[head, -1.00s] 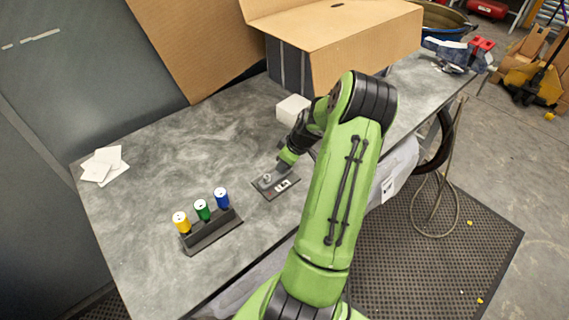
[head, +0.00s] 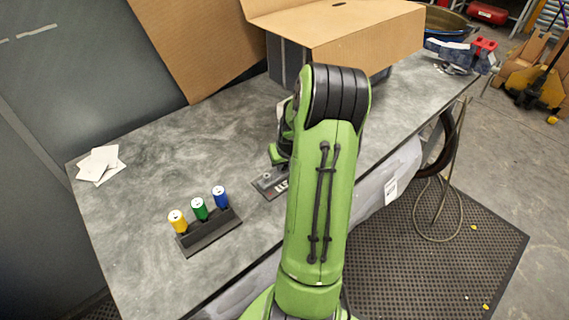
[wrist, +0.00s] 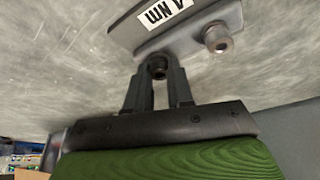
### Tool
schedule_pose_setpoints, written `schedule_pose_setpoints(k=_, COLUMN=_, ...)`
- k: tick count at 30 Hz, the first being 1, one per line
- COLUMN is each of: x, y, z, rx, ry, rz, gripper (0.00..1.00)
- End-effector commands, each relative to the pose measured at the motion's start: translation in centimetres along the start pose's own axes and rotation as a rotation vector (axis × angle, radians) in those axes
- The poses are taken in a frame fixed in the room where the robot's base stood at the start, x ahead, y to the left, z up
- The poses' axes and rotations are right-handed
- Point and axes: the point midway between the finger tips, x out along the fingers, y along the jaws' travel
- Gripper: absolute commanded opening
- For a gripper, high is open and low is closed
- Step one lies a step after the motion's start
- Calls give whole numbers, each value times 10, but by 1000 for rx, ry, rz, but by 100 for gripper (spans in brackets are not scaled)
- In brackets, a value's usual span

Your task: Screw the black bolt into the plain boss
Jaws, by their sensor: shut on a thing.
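The black bolt (wrist: 157,66) is between the fingertips of my gripper (wrist: 158,76), which is shut on it. The grey plate (wrist: 184,46) lies just beyond the fingertips in the wrist view. A grey round boss (wrist: 217,37) with a dark opening stands on it, to the right of the bolt and apart from it. I cannot tell whether this is the plain boss, or whether the bolt touches anything below. In the head view the plate (head: 262,188) is partly hidden by my arm, and the fingertips and bolt are hidden.
The plate carries a white "4 Nm" label (wrist: 165,12). A dark rack (head: 212,233) holding yellow, green and blue canisters stands on the bench to the left. White sheets (head: 99,164) lie farther left. A cardboard box (head: 345,38) stands behind. The bench between is clear.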

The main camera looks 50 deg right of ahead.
Motion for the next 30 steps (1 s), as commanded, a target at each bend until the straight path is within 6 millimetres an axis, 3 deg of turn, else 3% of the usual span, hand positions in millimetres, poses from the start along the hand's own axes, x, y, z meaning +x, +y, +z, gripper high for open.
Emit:
schedule_pose_setpoints(k=3, x=1, y=0, z=1, rx=36, ry=-4, rz=17, gripper=0)
schedule_pose_setpoints(k=10, x=2, y=-2, z=1, rx=337, ry=-2, rz=145, gripper=0)
schedule_pose_setpoints(k=20, x=1, y=-2, z=1, rx=399, ry=-4, rz=168, gripper=0)
schedule_pose_setpoints(k=26, x=2, y=-4, z=0, rx=686, ry=-3, rz=289, gripper=0)
schedule_pose_setpoints(k=30, x=1, y=-3, z=0, rx=742, ry=-4, rz=310, gripper=0)
